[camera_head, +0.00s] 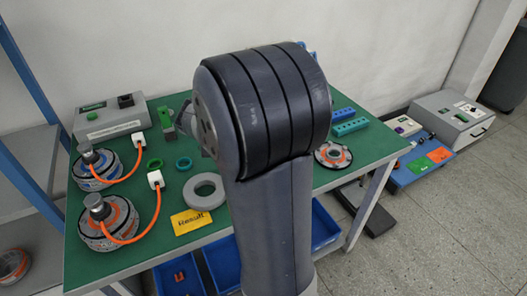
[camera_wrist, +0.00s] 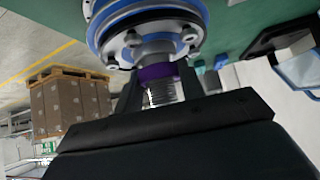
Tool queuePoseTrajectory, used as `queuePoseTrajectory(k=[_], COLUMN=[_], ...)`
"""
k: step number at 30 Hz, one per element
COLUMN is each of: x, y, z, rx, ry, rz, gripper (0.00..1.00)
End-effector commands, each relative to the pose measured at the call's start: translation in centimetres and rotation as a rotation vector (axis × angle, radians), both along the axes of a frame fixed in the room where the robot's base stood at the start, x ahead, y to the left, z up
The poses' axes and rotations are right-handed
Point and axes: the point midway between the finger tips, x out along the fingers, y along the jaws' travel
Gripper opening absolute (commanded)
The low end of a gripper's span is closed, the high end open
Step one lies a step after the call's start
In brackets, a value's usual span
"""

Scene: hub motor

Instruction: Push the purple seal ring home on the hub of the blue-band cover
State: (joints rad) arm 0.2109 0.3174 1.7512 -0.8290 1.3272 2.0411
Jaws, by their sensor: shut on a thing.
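The purple seal ring (camera_wrist: 155,73) shows in the wrist view, between the two fingers of my gripper (camera_wrist: 158,88), which is shut on it. A silver ribbed shaft (camera_wrist: 163,93) shows on the near side of the ring. The blue-band cover (camera_wrist: 112,20), with silver bolts and a pale hub, is just beyond the ring at the top. The ring is close to the end of the hub; I cannot tell how far it sits on it. In the head view my arm hides my gripper and the ring.
The green table (camera_head: 150,258) holds two motors with orange cables (camera_head: 130,238), a grey ring (camera_head: 203,191), green rings (camera_head: 184,163), a yellow "Result" sign (camera_head: 191,221) and a grey box (camera_head: 108,118). Another disc (camera_head: 332,155) lies right of my arm. Blue bins (camera_head: 180,277) stand below.

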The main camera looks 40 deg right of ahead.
Motion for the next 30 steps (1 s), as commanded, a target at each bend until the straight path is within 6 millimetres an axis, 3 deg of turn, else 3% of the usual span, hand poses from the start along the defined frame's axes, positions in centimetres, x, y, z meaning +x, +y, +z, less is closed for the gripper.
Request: queuePoseTrajectory(k=[2, 3, 12, 23, 30], x=[-0.3, -0.3, -0.3, -0.1, 1.2], y=[0.2, 0.2, 0.2, 0.6, 3.4], z=[-1.1, -1.1, -1.1, -0.6, 2.8], rx=[0.018, 0.018, 0.017, 0.016, 0.005], ry=[0.011, 0.011, 0.012, 0.011, 0.000], rz=[-0.005, -0.005, -0.006, -0.006, 0.004], gripper=[0.04, 0.39, 0.63, 0.63, 0.63])
